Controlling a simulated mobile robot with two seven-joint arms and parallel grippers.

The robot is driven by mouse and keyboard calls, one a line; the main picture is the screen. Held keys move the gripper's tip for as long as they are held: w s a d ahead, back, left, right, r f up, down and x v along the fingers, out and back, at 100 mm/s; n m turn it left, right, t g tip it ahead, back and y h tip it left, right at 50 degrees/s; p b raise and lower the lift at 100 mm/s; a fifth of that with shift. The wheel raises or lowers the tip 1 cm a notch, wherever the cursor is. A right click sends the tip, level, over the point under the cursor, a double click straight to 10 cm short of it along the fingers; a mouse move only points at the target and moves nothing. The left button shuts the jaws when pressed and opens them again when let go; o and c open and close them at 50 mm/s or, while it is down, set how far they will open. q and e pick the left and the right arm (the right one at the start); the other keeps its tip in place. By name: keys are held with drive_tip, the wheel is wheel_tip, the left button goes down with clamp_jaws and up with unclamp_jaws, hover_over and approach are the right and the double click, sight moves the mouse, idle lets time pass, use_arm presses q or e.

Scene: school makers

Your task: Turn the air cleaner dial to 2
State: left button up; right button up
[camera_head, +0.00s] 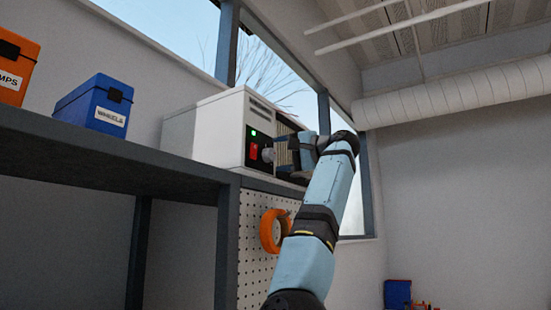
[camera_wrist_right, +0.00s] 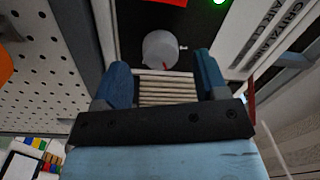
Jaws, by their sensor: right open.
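The white air cleaner (camera_head: 205,125) stands on the high dark shelf. Its black front panel carries a green light (camera_head: 253,133), a red switch (camera_head: 253,153) and a grey round dial (camera_head: 267,155). In the right wrist view the dial (camera_wrist_right: 160,47) shows a small red mark on its edge nearest the gripper; no numbers are readable. My right gripper (camera_wrist_right: 163,76) is open with blue fingers, one on either side just short of the dial, with nothing between them. In the head view the right gripper (camera_head: 286,156) is beside the dial. My left gripper is not in view.
A blue bin (camera_head: 97,104) labelled WHEELS and an orange bin (camera_head: 15,66) stand on the shelf (camera_head: 110,150) to the left. Below the cleaner, a pegboard (camera_head: 252,225) holds an orange ring-shaped item (camera_head: 268,230). Open room lies to the right of my arm.

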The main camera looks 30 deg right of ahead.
drive_tip(key=b+v, duration=0.3)
drive_tip(key=v, duration=0.8)
drive_tip(key=shift+s, duration=0.2)
drive_tip(key=shift+d, duration=0.1)
